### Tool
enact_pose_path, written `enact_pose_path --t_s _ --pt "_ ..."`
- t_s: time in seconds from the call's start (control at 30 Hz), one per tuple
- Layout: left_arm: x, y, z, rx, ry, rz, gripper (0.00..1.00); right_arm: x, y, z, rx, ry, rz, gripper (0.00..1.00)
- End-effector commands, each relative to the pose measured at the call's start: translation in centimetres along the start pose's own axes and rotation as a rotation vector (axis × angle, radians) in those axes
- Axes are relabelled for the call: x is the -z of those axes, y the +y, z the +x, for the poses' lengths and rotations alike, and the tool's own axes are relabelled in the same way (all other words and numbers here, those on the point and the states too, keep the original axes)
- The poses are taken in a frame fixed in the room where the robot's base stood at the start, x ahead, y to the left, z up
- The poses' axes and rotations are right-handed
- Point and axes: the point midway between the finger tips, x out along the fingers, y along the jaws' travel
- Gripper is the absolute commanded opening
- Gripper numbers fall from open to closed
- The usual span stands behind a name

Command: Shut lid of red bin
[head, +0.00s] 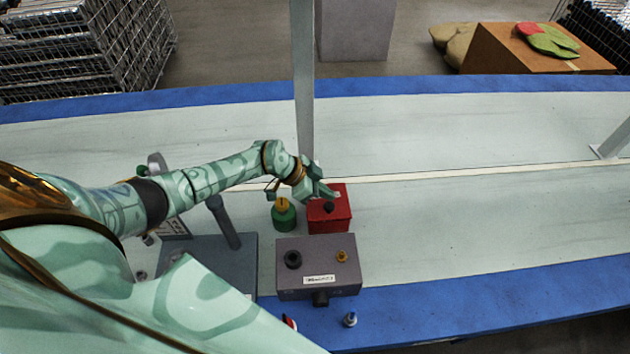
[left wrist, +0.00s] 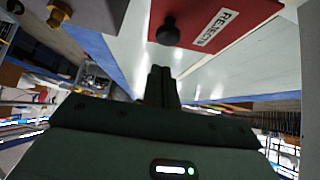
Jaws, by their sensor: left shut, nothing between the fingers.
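The red bin (head: 340,222) stands on the bench, behind the grey box. A black knob (head: 329,207) shows on it. In the left wrist view a red panel (left wrist: 225,22) with a "REJECTS" label and the black knob (left wrist: 168,30) fills the upper right. I cannot tell clearly whether the lid is fully down. My left gripper (head: 330,192) is over the back part of the bin in the head view. Its fingers (left wrist: 160,85) are together and empty, below the knob in the wrist picture. Contact with the bin cannot be made out. My right gripper is not in view.
A grey box (head: 318,270) with a black knob and a brass fitting stands in front of the bin. A green container with a yellow top (head: 283,214) is just left of the bin. A grey post (head: 302,80) rises behind. The bench to the right is clear.

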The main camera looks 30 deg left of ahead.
Motion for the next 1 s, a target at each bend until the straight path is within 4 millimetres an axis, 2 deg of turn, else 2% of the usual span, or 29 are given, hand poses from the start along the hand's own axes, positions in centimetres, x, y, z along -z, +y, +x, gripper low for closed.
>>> enact_pose_path --t_s 0.03,0.23,0.67,0.87,1.0 --pt "-1.1 0.0 0.9 -0.002 -0.003 -0.003 0.0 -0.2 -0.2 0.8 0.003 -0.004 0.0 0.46" --pt "-2.1 0.0 1.9 0.001 -0.001 -0.001 0.0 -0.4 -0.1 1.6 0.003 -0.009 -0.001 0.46" --pt "-2.2 0.0 2.0 0.001 0.0 0.0 0.0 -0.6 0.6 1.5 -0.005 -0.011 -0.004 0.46" --pt "-3.6 0.7 3.5 0.0 -0.002 -0.001 0.0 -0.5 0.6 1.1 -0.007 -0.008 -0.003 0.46" --pt "-4.0 0.9 3.7 -0.003 -0.006 -0.002 0.0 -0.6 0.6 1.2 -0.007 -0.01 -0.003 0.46"
